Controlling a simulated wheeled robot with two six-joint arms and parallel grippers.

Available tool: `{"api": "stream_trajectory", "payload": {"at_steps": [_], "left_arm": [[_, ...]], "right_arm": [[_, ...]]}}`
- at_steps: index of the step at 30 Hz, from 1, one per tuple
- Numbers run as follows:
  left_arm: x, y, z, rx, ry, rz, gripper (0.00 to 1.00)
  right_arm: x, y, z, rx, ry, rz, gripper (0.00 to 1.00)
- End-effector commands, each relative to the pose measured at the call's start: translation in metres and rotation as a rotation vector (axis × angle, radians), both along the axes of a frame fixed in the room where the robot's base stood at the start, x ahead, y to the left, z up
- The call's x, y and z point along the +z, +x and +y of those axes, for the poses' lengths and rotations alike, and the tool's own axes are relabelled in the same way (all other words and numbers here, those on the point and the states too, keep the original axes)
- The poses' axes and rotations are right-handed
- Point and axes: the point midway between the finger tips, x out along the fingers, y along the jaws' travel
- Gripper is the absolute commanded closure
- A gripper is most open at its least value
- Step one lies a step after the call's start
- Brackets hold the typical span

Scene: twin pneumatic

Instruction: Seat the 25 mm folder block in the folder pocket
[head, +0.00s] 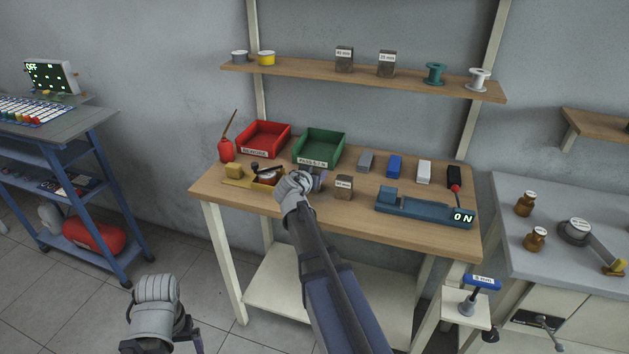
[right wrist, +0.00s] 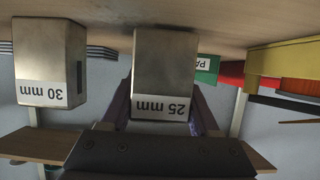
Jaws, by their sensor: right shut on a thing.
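My right gripper (head: 300,186) is over the front left part of the workbench. It is shut on the 25 mm block (right wrist: 165,65), a grey block with a white label that appears upside down between the fingers in the right wrist view. In the head view this block is mostly hidden by the gripper. I cannot tell whether it still touches the bench top. I cannot make out which part is the folder pocket.
The 30 mm block (right wrist: 42,62) stands beside the held block; it also shows in the head view (head: 344,188). A yellow fixture (head: 238,182) lies left of my gripper. A blue device (head: 425,208) reading ON lies right. Red (head: 264,137) and green trays (head: 319,146) stand behind.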

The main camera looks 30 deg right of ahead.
Motion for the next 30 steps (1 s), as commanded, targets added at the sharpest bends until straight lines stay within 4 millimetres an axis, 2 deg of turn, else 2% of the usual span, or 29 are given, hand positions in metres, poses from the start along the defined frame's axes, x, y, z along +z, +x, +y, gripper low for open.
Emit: {"api": "stream_trajectory", "payload": {"at_steps": [12,13,20,30], "left_arm": [[-0.0063,0.0000,0.0000,0.000,0.000,0.000,0.08],[-0.0045,0.0000,0.0000,0.000,0.000,0.000,0.08],[-0.0042,0.0000,0.0000,0.000,0.000,0.000,0.08],[0.0015,0.0000,0.0001,0.000,0.000,0.000,0.08]], "right_arm": [[-0.0063,0.0000,0.0000,0.000,0.000,0.000,1.00],[-0.0046,0.0000,0.0000,0.000,0.000,0.000,0.34],[-0.0042,0.0000,0.0000,0.000,0.000,0.000,0.09],[0.0015,0.0000,0.0000,0.000,0.000,0.000,0.08]]}}
